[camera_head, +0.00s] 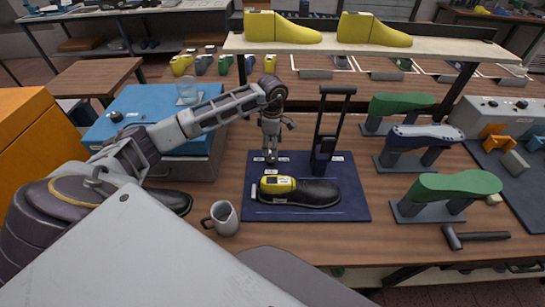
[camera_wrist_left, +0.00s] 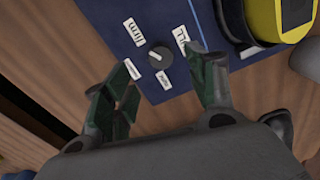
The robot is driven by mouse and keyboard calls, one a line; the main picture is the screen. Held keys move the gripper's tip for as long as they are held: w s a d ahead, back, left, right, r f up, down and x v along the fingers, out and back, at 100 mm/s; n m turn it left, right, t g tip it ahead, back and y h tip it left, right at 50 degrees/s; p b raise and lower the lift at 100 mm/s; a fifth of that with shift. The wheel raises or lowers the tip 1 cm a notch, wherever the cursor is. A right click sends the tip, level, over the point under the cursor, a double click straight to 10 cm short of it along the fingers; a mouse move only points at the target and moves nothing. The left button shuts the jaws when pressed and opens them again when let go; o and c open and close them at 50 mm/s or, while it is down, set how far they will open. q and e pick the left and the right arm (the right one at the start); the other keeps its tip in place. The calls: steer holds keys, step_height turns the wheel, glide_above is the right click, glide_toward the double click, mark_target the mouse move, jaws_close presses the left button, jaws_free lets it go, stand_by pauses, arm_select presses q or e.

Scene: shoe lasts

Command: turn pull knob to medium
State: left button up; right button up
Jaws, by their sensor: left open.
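The pull knob (camera_wrist_left: 160,58) is a small dark round dial on the blue base (camera_wrist_left: 135,12) of the shoe-last stand. In the wrist view its pale pointer mark faces left. White labels surround it: "firm" (camera_wrist_left: 133,32) at the upper left, a partly hidden one (camera_wrist_left: 132,70) at the left, and a small one (camera_wrist_left: 165,80) just below it. A "PULL" label (camera_wrist_left: 182,38) is partly cut off by a finger. My left gripper (camera_wrist_left: 165,88) is open, its fingers either side of and short of the knob. In the head view my left gripper (camera_head: 271,153) hangs over the base's back left.
A black shoe (camera_head: 314,193) with a yellow piece (camera_head: 277,185) lies on the base, beside an upright dark post (camera_head: 322,150). A grey mug (camera_head: 223,217) stands at the front left. Green lasts (camera_head: 455,185) on stands and a hammer (camera_head: 475,236) are at the right.

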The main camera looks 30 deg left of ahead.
mark_target(272, 159)
arm_select(q)
steer(key=shift+f+p, duration=0.55)
steer(key=shift+f, duration=3.2)
steer(key=c, duration=1)
